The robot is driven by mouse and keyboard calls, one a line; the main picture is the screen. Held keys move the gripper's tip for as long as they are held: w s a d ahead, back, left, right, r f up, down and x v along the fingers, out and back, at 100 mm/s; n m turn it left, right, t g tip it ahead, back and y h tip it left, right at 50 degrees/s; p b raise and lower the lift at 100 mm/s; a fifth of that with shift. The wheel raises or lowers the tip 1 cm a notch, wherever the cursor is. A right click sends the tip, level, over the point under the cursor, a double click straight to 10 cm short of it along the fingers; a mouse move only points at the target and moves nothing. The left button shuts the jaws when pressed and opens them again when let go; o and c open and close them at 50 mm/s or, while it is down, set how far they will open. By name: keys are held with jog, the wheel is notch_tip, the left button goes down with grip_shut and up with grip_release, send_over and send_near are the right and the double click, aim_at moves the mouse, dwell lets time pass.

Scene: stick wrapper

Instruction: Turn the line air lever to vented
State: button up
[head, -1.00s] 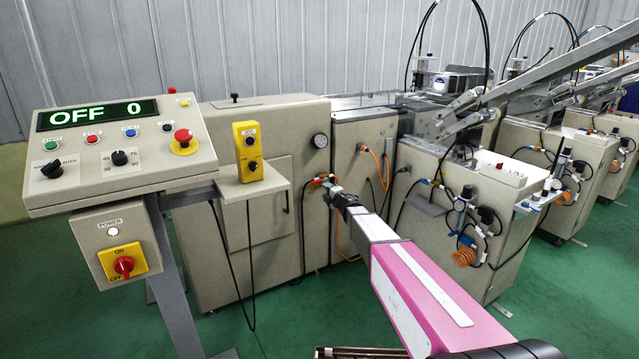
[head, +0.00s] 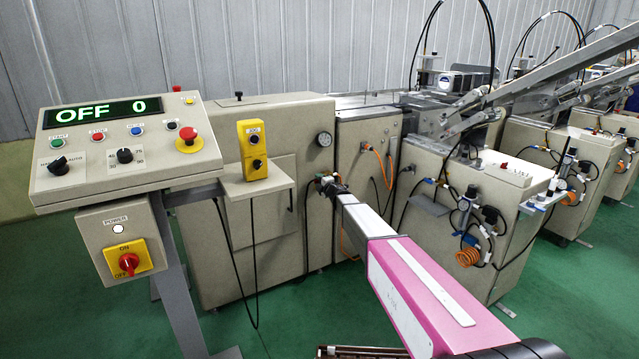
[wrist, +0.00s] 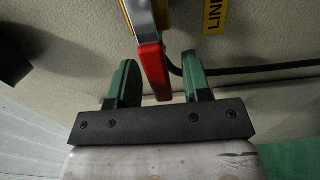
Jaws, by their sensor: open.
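The line air lever (wrist: 153,68) is a red-tipped handle on a metal shank, at the top middle of the wrist view. My gripper (wrist: 158,78) is open, with its two green fingers on either side of the red tip. I see gaps between the lever and both fingers. A yellow label (wrist: 214,14) reading "LINE", cut off by the frame edge, is on the beige panel to the right. In the head view my gripper (head: 331,185) is at the side of the beige cabinet, and it mostly hides the lever there.
A dark hose (wrist: 250,70) runs across the panel right of the lever. In the head view, an orange cable (head: 383,165) and black cables hang right of my gripper. The control console (head: 125,150) and yellow jog box (head: 252,150) stand left.

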grip_shut()
jog(key=r+m, duration=0.1)
jog(key=m, duration=0.2)
jog(key=shift+d+r, duration=0.1)
jog(key=shift+r, duration=0.3)
jog(key=m, duration=0.1)
jog(key=r+m, duration=0.1)
jog(key=m, duration=0.2)
jog(key=shift+w+d+r, duration=0.3)
jog(key=shift+d+r, duration=0.05)
jog(key=shift+d, duration=0.05)
jog(key=m, duration=0.1)
jog(key=w+d+r+m, duration=0.1)
jog(key=m, duration=0.1)
jog(key=r+m, duration=0.1)
jog(key=m, duration=0.1)
jog(key=shift+w+d, duration=0.15)
jog(key=shift+d, duration=0.25)
jog(key=m, duration=0.1)
jog(key=d+m, duration=0.1)
jog(key=m, duration=0.1)
jog(key=shift+w+r, duration=0.2)
jog(key=shift+w, duration=0.15)
jog(key=shift+w+d+m, duration=0.2)
jog(key=shift+d+m, duration=0.15)
jog(key=shift+m, duration=0.4)
jog(key=shift+w+d+m, duration=0.2)
jog(key=shift+d+m, duration=0.15)
jog(key=shift+m, duration=0.4)
